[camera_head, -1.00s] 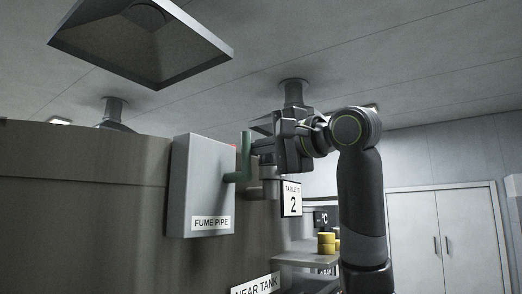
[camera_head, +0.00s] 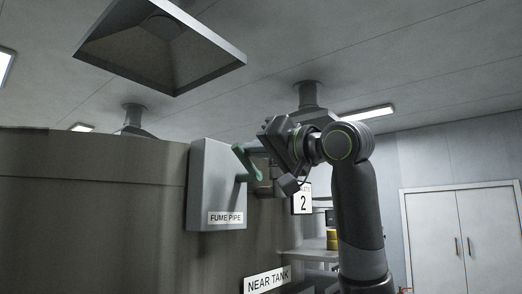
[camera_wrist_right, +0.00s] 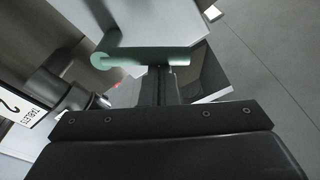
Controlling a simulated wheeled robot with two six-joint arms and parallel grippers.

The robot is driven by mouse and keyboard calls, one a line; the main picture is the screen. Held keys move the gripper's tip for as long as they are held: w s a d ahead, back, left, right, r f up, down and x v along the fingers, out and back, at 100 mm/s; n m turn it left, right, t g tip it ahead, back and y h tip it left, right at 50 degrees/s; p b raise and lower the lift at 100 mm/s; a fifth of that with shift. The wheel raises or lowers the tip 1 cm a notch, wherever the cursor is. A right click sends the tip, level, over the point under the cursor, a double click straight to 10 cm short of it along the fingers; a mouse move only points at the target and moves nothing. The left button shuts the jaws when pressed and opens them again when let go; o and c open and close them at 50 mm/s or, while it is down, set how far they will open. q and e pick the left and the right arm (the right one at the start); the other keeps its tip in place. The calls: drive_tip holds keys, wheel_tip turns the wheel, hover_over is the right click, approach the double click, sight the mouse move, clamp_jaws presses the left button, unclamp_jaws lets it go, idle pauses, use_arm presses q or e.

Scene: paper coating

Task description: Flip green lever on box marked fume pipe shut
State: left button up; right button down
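The grey box (camera_head: 210,185) marked FUME PIPE is fixed to the side of a large brown tank. Its green lever (camera_head: 241,160) is on the box's right side, with its upper part leaning left. My right gripper (camera_head: 257,151) reaches in from the right at the lever's upper part. In the right wrist view the lever (camera_wrist_right: 150,57) lies across the fingertips (camera_wrist_right: 158,70) of my right gripper. The two fingers look close together and seem to touch the lever, not visibly wrap it. A small blurred red light shows left of the fingers. My left gripper is out of view.
The tank (camera_head: 90,210) fills the left, with a NEAR TANK sign (camera_head: 267,280) low down. A TABLETS 2 sign (camera_wrist_right: 20,112) and a shelf with yellow items (camera_head: 333,239) are behind my right arm. A hood (camera_head: 160,50) hangs above. White doors (camera_head: 462,240) are far right.

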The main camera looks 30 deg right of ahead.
sight(247, 163)
drive_tip(key=n, duration=0.2)
drive_tip(key=a+f+n+y+b, duration=0.1)
drive_tip(key=n, duration=0.1)
drive_tip(key=f+n, duration=0.1)
drive_tip(key=n, duration=0.1)
drive_tip(key=shift+s+a+f, duration=0.25)
drive_tip(key=shift+a, duration=0.1)
drive_tip(key=shift+a+f+b, duration=0.1)
drive_tip(key=shift+f+b, duration=0.05)
drive_tip(key=shift+b, duration=0.15)
drive_tip(key=shift+f, duration=0.1)
